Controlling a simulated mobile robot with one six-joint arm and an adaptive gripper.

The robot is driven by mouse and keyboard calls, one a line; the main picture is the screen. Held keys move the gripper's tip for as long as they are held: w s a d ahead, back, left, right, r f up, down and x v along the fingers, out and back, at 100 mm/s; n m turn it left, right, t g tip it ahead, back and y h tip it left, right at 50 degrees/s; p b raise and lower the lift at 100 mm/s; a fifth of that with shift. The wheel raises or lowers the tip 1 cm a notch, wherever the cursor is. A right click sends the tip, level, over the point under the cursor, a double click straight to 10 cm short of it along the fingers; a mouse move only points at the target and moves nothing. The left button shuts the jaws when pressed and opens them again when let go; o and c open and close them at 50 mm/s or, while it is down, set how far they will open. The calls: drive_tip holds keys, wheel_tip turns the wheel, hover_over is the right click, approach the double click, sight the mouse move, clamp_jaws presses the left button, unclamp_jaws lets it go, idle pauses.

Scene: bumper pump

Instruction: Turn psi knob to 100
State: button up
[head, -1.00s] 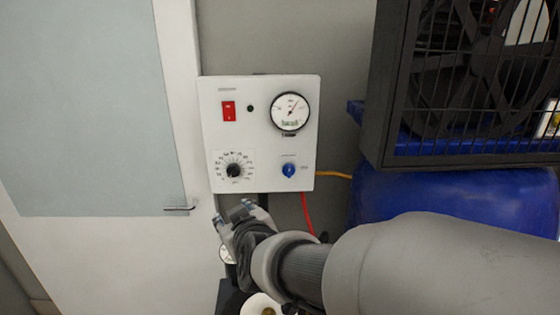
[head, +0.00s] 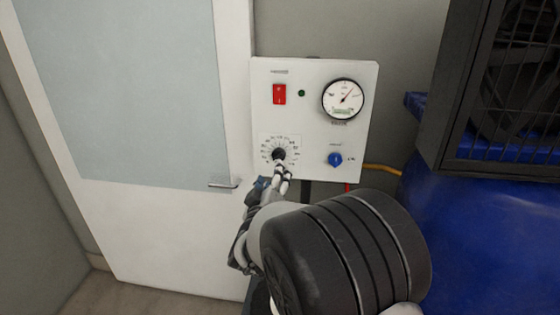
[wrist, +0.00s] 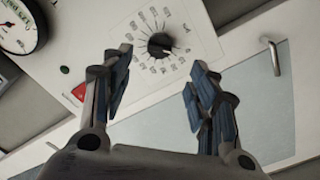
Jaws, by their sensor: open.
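The black knob (head: 279,153) sits in a ring of printed numbers at the lower left of the white control panel (head: 312,120). The numbers and the knob's pointer are too small to read in the head view. In the wrist view the knob (wrist: 161,46) lies beyond and between the fingertips, near the top of the picture. My gripper (head: 274,178) is just below the knob in the head view. In the wrist view my gripper (wrist: 157,78) is open with its blue-padded fingers spread and nothing between them; they do not appear to grip the knob.
A red switch (head: 279,94), a small green light (head: 302,93), a round gauge (head: 343,99) and a blue knob (head: 335,159) share the panel. A door with a handle (head: 224,184) is at left. A black fan housing (head: 500,90) stands at right.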

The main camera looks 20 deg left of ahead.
sight(279, 156)
drive_tip(key=x, duration=1)
drive_tip(key=shift+b, duration=0.35)
drive_tip(key=shift+d, duration=0.15)
drive_tip(key=shift+c, duration=0.5)
drive_tip(key=c, duration=1)
